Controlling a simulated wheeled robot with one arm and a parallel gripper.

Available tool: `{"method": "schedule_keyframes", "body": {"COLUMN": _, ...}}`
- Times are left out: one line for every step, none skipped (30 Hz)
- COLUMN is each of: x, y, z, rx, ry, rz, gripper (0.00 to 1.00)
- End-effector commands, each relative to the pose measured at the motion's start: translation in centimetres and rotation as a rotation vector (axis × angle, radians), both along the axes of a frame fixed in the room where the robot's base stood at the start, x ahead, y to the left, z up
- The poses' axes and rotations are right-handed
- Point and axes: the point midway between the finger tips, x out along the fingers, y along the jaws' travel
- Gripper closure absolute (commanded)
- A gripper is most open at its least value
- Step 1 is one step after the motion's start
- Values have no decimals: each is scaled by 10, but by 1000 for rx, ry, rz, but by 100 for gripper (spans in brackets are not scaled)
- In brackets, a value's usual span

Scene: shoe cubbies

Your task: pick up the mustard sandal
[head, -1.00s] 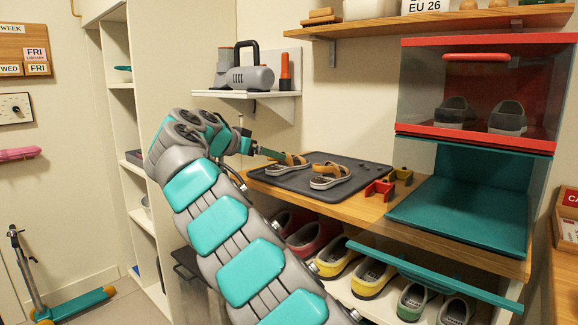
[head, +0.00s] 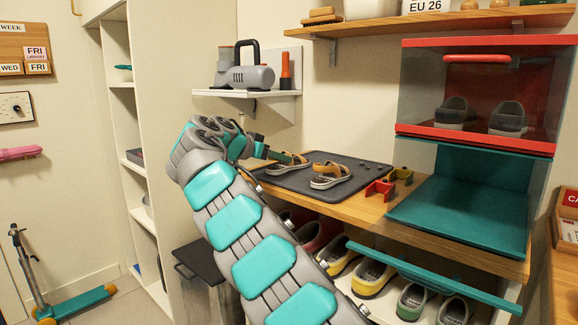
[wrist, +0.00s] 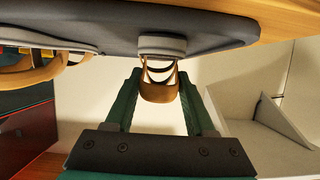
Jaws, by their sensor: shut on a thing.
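A pair of mustard-strapped sandals with grey soles is on a dark grey mat (head: 292,181) on the wooden bench top. The left mustard sandal (head: 297,160) is at the tip of my gripper (head: 272,155); the other sandal (head: 329,176) is apart, to its right. In the wrist view, the mustard sandal's (wrist: 160,92) tan strap shows between the two green fingers of my gripper (wrist: 160,80), which is shut on it. The sandal still appears to be at the mat's edge; I cannot tell whether it is lifted. The other sandal shows at the left there (wrist: 45,72).
Red (head: 379,190) and yellow (head: 403,175) brackets are right of the mat. A teal cubby (head: 460,215) and a clear-fronted box (head: 475,90) with dark shoes stand further right. Colourful clogs sit below the bench. A wall shelf (head: 247,93) with a grey appliance hangs above.

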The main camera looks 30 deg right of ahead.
Motion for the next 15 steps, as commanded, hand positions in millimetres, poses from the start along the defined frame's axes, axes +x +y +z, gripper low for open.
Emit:
{"method": "schedule_keyframes", "body": {"x": 0, "y": 0, "z": 0, "rx": 0, "ry": 0, "rz": 0, "gripper": 67}}
{"method": "schedule_keyframes", "body": {"x": 0, "y": 0, "z": 0, "rx": 0, "ry": 0, "rz": 0, "gripper": 70}}
{"method": "schedule_keyframes", "body": {"x": 0, "y": 0, "z": 0, "rx": 0, "ry": 0, "rz": 0, "gripper": 74}}
{"method": "schedule_keyframes", "body": {"x": 0, "y": 0, "z": 0, "rx": 0, "ry": 0, "rz": 0, "gripper": 78}}
{"method": "schedule_keyframes", "body": {"x": 0, "y": 0, "z": 0, "rx": 0, "ry": 0, "rz": 0, "gripper": 81}}
{"method": "schedule_keyframes", "body": {"x": 0, "y": 0, "z": 0, "rx": 0, "ry": 0, "rz": 0, "gripper": 86}}
{"method": "schedule_keyframes", "body": {"x": 0, "y": 0, "z": 0, "rx": 0, "ry": 0, "rz": 0, "gripper": 89}}
{"method": "schedule_keyframes", "body": {"x": 0, "y": 0, "z": 0, "rx": 0, "ry": 0, "rz": 0, "gripper": 92}}
{"method": "schedule_keyframes", "body": {"x": 0, "y": 0, "z": 0, "rx": 0, "ry": 0, "rz": 0, "gripper": 97}}
{"method": "schedule_keyframes", "body": {"x": 0, "y": 0, "z": 0, "rx": 0, "ry": 0, "rz": 0, "gripper": 100}}
{"method": "schedule_keyframes", "body": {"x": 0, "y": 0, "z": 0, "rx": 0, "ry": 0, "rz": 0, "gripper": 100}}
{"method": "schedule_keyframes", "body": {"x": 0, "y": 0, "z": 0, "rx": 0, "ry": 0, "rz": 0, "gripper": 100}}
{"method": "schedule_keyframes", "body": {"x": 0, "y": 0, "z": 0, "rx": 0, "ry": 0, "rz": 0, "gripper": 100}}
{"method": "schedule_keyframes", "body": {"x": 0, "y": 0, "z": 0, "rx": 0, "ry": 0, "rz": 0, "gripper": 100}}
{"method": "schedule_keyframes", "body": {"x": 0, "y": 0, "z": 0, "rx": 0, "ry": 0, "rz": 0, "gripper": 100}}
